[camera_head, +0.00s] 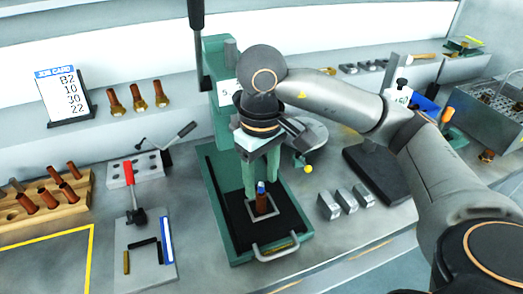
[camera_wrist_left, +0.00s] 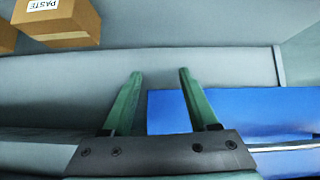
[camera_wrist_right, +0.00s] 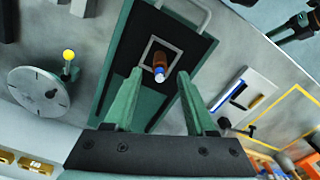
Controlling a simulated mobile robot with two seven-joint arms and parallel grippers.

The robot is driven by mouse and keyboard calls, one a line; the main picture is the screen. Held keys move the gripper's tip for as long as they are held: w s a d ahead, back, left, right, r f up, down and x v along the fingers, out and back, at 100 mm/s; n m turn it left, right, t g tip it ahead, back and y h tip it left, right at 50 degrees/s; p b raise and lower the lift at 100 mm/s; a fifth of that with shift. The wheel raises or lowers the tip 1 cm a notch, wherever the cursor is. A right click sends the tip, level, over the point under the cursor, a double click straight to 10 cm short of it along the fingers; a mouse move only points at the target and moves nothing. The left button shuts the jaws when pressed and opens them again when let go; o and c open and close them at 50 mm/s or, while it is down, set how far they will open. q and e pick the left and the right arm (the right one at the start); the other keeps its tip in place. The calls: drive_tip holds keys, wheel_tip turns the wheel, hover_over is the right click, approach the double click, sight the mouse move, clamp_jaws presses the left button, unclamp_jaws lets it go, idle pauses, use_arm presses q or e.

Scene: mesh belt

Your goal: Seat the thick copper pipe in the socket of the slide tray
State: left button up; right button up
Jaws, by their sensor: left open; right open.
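A brown copper pipe (camera_head: 262,204) with a blue and white top stands about upright inside the pale square socket frame (camera_head: 275,212) of the black slide tray (camera_head: 232,200). The pipe also shows in the right wrist view (camera_wrist_right: 159,66), within the frame (camera_wrist_right: 146,50). How deep its lower end sits cannot be told. My right gripper (camera_head: 261,184) is open, its green fingers above the pipe and on either side of its top, with gaps visible in the right wrist view (camera_wrist_right: 159,74). My left gripper (camera_wrist_left: 160,72) is open and empty, away from the tray.
The green press (camera_head: 218,105) rises behind the tray, and a handle (camera_head: 276,250) is at its front. A wooden rack (camera_head: 45,215) with several copper pieces is at left. Metal blocks (camera_head: 345,201) stand at right. A PASTE box (camera_wrist_left: 58,22) and blue surface (camera_wrist_left: 250,110) are near my left gripper.

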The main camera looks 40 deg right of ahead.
wheel_tip(320, 180, up, 7)
drive_tip(key=shift+f+p, duration=0.1)
drive_tip(key=shift+p, duration=0.6)
